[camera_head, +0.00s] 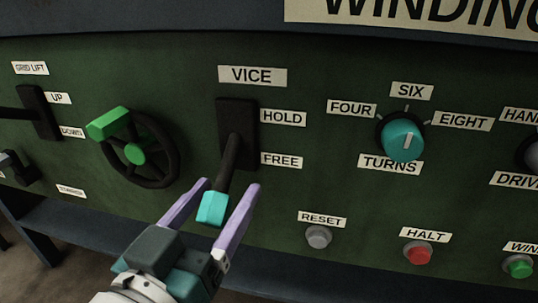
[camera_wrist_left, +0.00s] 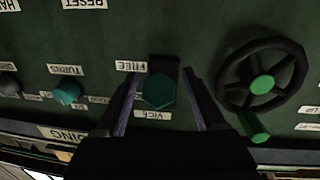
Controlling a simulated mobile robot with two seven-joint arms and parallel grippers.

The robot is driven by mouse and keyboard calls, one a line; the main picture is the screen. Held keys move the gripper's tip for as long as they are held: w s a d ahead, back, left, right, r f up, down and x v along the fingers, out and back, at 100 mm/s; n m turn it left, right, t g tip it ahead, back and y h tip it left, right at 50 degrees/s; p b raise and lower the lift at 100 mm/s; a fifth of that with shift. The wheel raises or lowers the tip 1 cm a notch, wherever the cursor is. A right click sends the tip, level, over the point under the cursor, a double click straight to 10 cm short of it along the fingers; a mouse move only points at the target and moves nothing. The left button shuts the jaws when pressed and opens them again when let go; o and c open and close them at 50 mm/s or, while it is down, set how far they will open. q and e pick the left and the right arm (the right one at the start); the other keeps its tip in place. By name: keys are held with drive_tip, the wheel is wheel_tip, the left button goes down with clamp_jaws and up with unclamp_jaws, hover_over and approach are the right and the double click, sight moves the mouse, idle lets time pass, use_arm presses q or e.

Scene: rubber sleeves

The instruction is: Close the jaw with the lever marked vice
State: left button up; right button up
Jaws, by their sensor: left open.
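The vice lever (camera_head: 228,165) is a dark rod with a teal tip, coming out of a black slot plate under the VICE label (camera_head: 252,75). Its tip points down, towards the FREE label (camera_head: 281,160), with the HOLD label (camera_head: 283,117) above. My left gripper (camera_head: 232,184) is open, its two purple fingers on either side of the teal tip. In the left wrist view the teal tip (camera_wrist_left: 158,91) shows between the open fingers, with gaps on both sides. No jaw of the vice is visible. My right gripper is not in view.
A black handwheel with a green hub (camera_head: 135,153) and green knob is just left of the lever. A teal TURNS dial (camera_head: 403,140) is to the right. A grey RESET button (camera_head: 319,237) and red HALT button (camera_head: 418,254) are lower right.

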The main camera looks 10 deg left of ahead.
use_arm(q)
drive_tip(key=shift+w+d, duration=0.15)
drive_tip(key=shift+w, duration=0.95)
drive_tip(key=shift+c, duration=0.3)
clamp_jaws()
idle(0.4)
